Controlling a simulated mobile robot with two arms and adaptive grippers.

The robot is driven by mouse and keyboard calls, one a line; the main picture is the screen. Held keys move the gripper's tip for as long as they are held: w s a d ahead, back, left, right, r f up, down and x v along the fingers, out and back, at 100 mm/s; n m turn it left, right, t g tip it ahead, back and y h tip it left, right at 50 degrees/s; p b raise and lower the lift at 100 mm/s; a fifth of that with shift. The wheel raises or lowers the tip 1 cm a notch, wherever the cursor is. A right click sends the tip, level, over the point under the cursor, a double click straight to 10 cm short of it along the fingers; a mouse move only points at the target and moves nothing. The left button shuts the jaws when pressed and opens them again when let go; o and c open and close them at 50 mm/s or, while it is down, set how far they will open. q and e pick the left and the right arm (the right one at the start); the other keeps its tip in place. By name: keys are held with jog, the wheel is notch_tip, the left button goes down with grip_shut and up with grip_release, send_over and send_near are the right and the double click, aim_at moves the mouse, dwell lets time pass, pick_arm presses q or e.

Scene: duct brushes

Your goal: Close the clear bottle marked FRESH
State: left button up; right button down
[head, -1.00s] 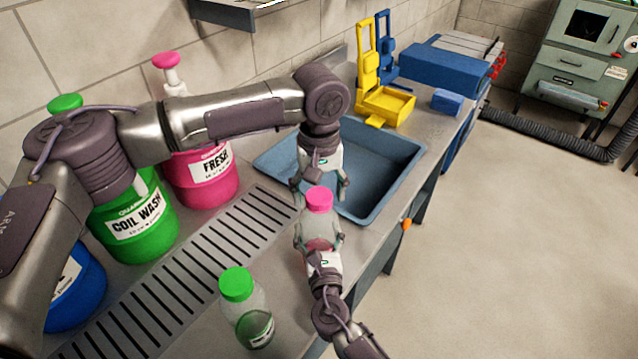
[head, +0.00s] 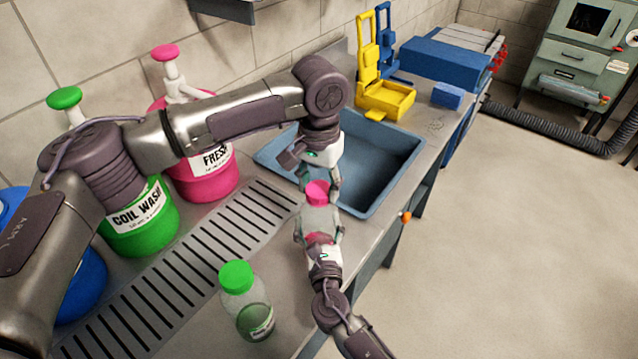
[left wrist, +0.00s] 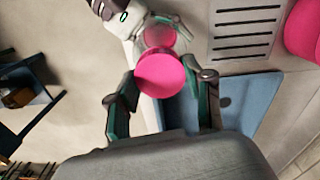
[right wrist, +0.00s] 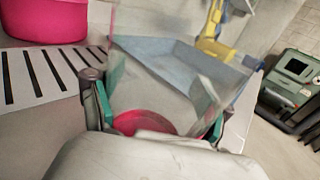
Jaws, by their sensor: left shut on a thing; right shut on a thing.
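The clear bottle (head: 318,217) with pink liquid stands upright in my right gripper (head: 320,232), which is shut around its body. Its label is hidden, so I cannot read FRESH on it. The right wrist view shows the clear wall and the pink liquid (right wrist: 145,122) between the fingers. A pink cap (head: 317,192) is at the bottle's mouth; I cannot tell how tightly it sits. My left gripper (head: 319,180) comes from above and is shut on the cap. The left wrist view shows the cap (left wrist: 160,74) between its fingers, with the bottle beyond.
A green-capped clear bottle (head: 246,310) stands at the counter's front. A pink jug marked FRESH (head: 207,180), a green COIL WASH jug (head: 142,225) and a blue jug (head: 85,287) line the wall. A blue basin (head: 385,165) and yellow holder (head: 385,100) are behind.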

pick_arm(q)
jog(key=m, duration=0.4)
jog(key=shift+m, duration=0.4)
jog(key=m, duration=0.8)
jog(key=shift+m, duration=0.4)
jog(key=m, duration=0.3)
jog(key=shift+m, duration=0.4)
jog(key=o, duration=1.4)
jog(key=shift+c, duration=0.2)
notch_tip(320, 180, up, 12)
